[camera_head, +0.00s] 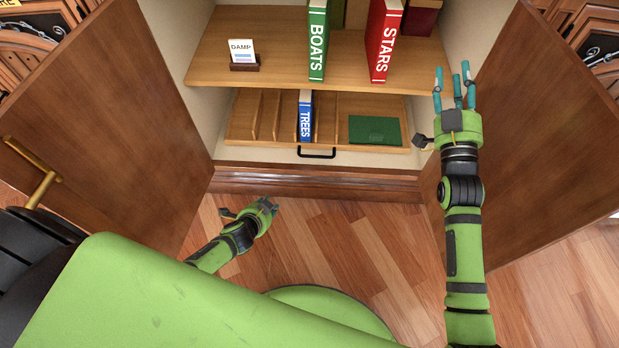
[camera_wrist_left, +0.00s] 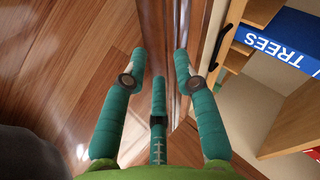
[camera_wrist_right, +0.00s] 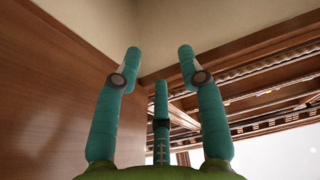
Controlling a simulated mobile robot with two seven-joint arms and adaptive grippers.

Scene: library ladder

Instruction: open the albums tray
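The albums tray (camera_head: 271,146) is a light wooden tray with dividers low in the cabinet, below a shelf. A black bar handle (camera_head: 316,154) is on its front edge; a dark handle (camera_wrist_left: 218,48) also shows in the left wrist view, beyond the right finger. The tray holds a blue TREES book (camera_head: 306,118) and a flat green album (camera_head: 375,130). My left gripper (camera_head: 266,205) is open and empty, below and left of the handle, apart from it. My right gripper (camera_head: 454,85) is open and empty, raised by the cabinet's right side.
The shelf (camera_head: 275,75) above holds a green BOATS book (camera_head: 318,40), a red STARS book (camera_head: 384,40) and a DAMP card (camera_head: 242,50). The left door (camera_head: 110,120) and right door (camera_head: 550,120) stand open. Wooden floor (camera_head: 310,230) is clear before the cabinet.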

